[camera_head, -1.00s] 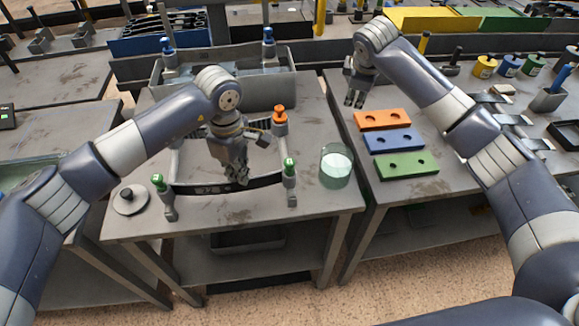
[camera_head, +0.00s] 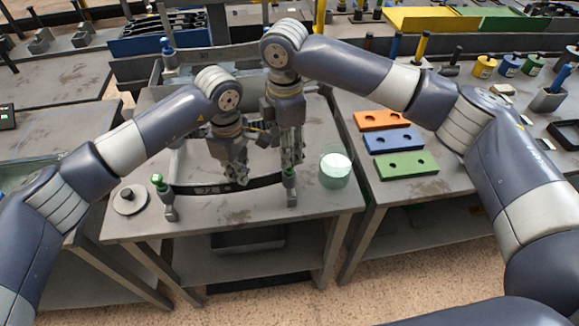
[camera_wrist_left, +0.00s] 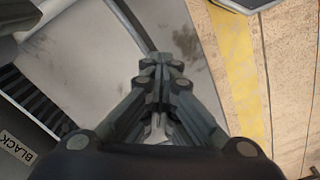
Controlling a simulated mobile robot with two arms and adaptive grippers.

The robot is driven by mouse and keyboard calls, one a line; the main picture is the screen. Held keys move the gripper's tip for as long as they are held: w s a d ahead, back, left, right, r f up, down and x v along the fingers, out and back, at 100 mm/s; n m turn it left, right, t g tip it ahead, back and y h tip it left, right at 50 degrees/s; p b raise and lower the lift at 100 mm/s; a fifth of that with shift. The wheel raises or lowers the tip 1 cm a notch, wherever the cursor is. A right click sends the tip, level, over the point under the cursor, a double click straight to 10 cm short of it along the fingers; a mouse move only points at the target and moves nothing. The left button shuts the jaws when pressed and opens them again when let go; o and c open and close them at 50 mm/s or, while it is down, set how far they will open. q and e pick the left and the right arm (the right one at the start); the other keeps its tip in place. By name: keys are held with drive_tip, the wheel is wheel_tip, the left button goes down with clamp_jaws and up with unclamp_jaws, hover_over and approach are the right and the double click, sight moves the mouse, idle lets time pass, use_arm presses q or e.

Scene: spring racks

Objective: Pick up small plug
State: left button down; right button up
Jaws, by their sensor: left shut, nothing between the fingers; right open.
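No thing in view can be named with certainty as the small plug. My left gripper (camera_head: 239,181) is shut and empty over the middle of the bar. Its closed fingers also show in the left wrist view (camera_wrist_left: 161,66). The orange-topped post is hidden behind my right gripper.
A glass jar (camera_head: 335,168) stands just right of the right post. A grey disc with a knob (camera_head: 130,200) lies at the table's left. Orange (camera_head: 381,119), blue (camera_head: 393,140) and green (camera_head: 405,164) blocks with holes lie on the right table. The front table strip is clear.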

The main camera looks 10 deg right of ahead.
sight(289, 169)
drive_tip(key=shift+s+d+f, duration=0.1)
drive_tip(key=shift+d+f, duration=0.1)
drive_tip(key=shift+f, duration=1.4)
drive_tip(key=shift+d+f, duration=0.2)
drive_tip(key=shift+f, duration=1.35)
drive_tip(key=c, duration=1)
